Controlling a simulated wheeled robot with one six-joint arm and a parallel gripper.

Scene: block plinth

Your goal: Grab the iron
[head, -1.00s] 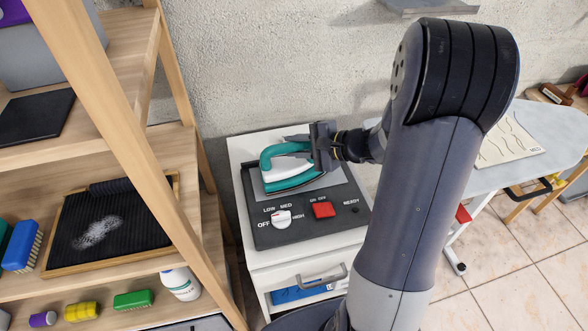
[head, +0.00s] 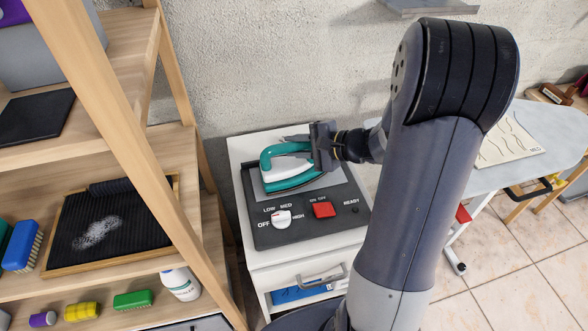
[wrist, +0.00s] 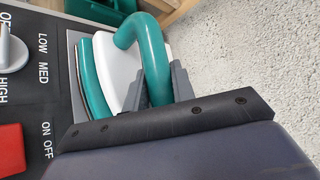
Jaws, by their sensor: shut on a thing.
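The iron (head: 290,174) is teal and white and sits on the metal plate of the dark control panel on a white cabinet. My gripper (head: 304,150) reaches in from the right, and its fingers are shut on the iron's teal handle. In the wrist view the handle (wrist: 154,62) runs between the two grey fingers of my gripper (wrist: 162,88). The iron looks level on the plate; I cannot tell whether there is a gap beneath it.
The panel (head: 262,236) has a white dial (head: 281,219) and a red switch (head: 323,210) in front of the iron. A wooden shelf (head: 150,185) stands close on the left. An ironing board (head: 560,135) is on the right. A concrete wall is behind the cabinet.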

